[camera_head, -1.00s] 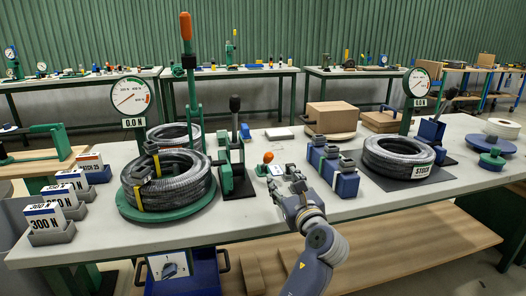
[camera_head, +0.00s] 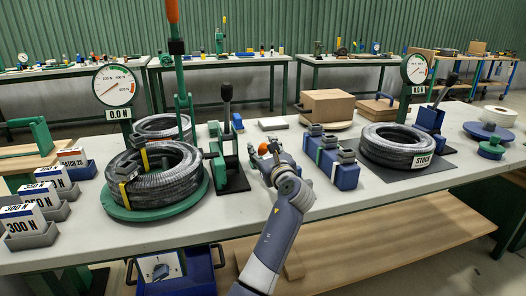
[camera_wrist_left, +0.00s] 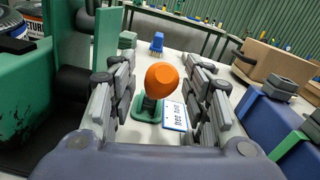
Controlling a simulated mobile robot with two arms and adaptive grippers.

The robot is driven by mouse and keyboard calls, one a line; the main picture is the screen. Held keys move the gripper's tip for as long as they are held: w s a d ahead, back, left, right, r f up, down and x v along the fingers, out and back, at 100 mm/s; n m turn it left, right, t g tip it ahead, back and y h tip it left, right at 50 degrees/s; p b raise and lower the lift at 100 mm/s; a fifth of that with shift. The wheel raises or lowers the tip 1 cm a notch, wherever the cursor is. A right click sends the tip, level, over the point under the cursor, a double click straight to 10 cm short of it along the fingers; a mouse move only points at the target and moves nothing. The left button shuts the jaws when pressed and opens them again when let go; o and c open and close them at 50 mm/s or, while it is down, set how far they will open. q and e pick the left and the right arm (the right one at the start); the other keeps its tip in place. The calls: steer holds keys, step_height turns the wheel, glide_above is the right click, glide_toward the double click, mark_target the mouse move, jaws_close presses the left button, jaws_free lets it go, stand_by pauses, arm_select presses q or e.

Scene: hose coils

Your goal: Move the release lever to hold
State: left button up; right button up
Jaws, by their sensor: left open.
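A small lever with an orange knob (camera_wrist_left: 162,80) stands on a green base (camera_wrist_left: 147,108) in the left wrist view. A white label plate (camera_wrist_left: 175,116) lies beside the base; its print is too small to read. The knob also shows in the head view (camera_head: 263,149), near the middle of the table. My left gripper (camera_wrist_left: 163,92) is open, with its fingers on either side of the knob and a gap visible on both sides. In the head view the left gripper (camera_head: 267,162) partly hides the lever's base. My right gripper is not in view.
A black-handled lever stand (camera_head: 228,150) is close on the left, beside a hose coil (camera_head: 160,175) on a green turntable. Blue blocks with grey tops (camera_head: 335,165) stand close on the right. A second coil (camera_head: 395,140) and a cardboard box (camera_head: 327,105) are farther right.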

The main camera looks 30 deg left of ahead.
arm_select(q)
steer(key=shift+w+a, duration=0.2)
steer(key=shift+a, duration=0.05)
jaws_close()
steer(key=shift+r, duration=0.1)
